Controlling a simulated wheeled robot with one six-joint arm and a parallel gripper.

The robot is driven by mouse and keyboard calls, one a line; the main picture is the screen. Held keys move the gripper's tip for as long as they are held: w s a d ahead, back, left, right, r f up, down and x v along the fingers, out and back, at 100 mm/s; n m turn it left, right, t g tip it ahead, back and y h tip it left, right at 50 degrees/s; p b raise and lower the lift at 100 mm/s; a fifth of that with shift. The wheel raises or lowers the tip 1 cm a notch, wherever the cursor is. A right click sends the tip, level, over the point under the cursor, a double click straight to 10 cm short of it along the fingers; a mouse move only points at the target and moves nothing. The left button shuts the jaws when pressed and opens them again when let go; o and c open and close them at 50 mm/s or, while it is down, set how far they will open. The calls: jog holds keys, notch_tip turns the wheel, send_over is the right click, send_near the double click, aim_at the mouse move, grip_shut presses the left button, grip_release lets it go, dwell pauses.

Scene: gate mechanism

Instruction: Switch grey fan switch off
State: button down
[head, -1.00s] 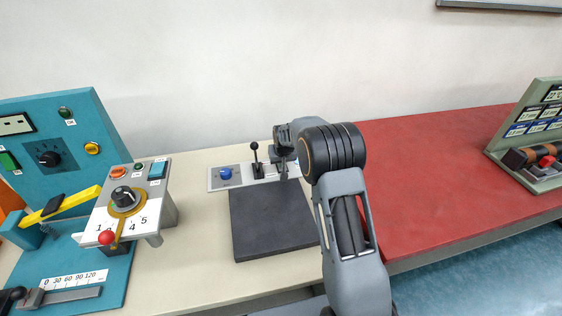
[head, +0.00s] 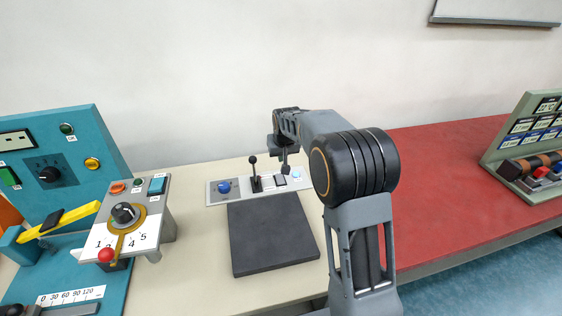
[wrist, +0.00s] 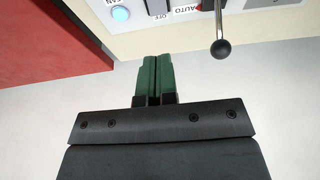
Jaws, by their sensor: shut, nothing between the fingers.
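The grey fan switch (head: 280,181) is a small grey rocker on the white control strip (head: 215,198), between the black lever and a light blue lamp. In the wrist view the switch (wrist: 157,6) is cut off by the top edge, with an OFF label beside it. A FAN label and the lit blue lamp (wrist: 120,14) are to its left. Its rocker position cannot be told. My gripper (head: 285,168) is shut and empty, pointing down above the strip near the switch. Its green fingers (wrist: 157,60) are together, apart from the switch in the wrist view.
A black ball-topped lever (head: 254,172) stands just left of the switch; its ball also shows in the wrist view (wrist: 220,48). A blue knob (head: 224,187) is farther left. A dark mat (head: 272,238) lies in front.

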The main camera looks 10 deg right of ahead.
jog(key=shift+s+r, duration=0.1)
jog(key=shift+r, duration=0.15)
jog(key=shift+r, duration=0.1)
jog(key=p, duration=0.3)
send_over(279, 175)
jog(key=s, duration=0.2)
jog(key=f, duration=1)
jog(key=shift+w+f, duration=0.25)
jog(key=shift+f, duration=0.15)
jog(key=shift+s+x, duration=0.2)
jog(key=shift+x, duration=0.9)
